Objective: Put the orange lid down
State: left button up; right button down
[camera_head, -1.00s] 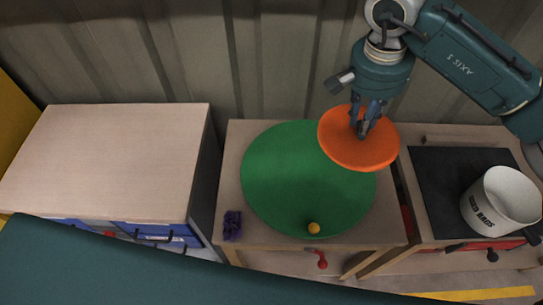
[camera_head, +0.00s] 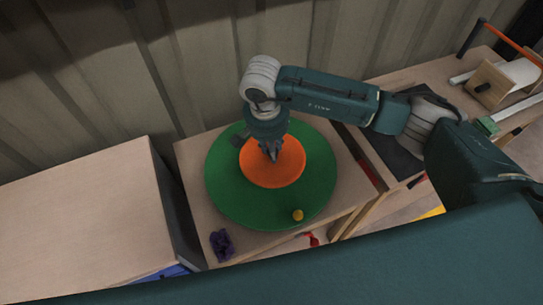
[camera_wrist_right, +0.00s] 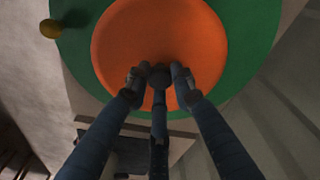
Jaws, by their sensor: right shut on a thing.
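The orange lid (camera_head: 285,172) is a round disc over the middle of the round green mat (camera_head: 227,193) on the small wooden table. In the right wrist view the lid (camera_wrist_right: 160,30) fills the upper middle, with the green mat (camera_wrist_right: 255,50) around it. My right gripper (camera_head: 271,156) comes down from above and is shut on the lid's dark knob (camera_wrist_right: 159,76). I cannot tell whether the lid touches the mat or hangs just above it. My left gripper is not in view.
A small yellow ball (camera_head: 298,215) sits near the mat's front edge; it also shows in the wrist view (camera_wrist_right: 51,28). A crumpled purple cloth (camera_head: 221,244) lies at the table's front left corner. A bare-topped cabinet (camera_head: 80,225) stands to the left, and a corrugated wall (camera_head: 190,70) rises behind.

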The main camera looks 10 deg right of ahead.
jog(key=shift+f, duration=0.75)
notch_tip(320, 180, down, 4)
jog(key=shift+f+p, duration=0.1)
jog(key=shift+p, duration=0.3)
jog(key=shift+f, duration=0.15)
jog(key=c, duration=1.5)
grip_release()
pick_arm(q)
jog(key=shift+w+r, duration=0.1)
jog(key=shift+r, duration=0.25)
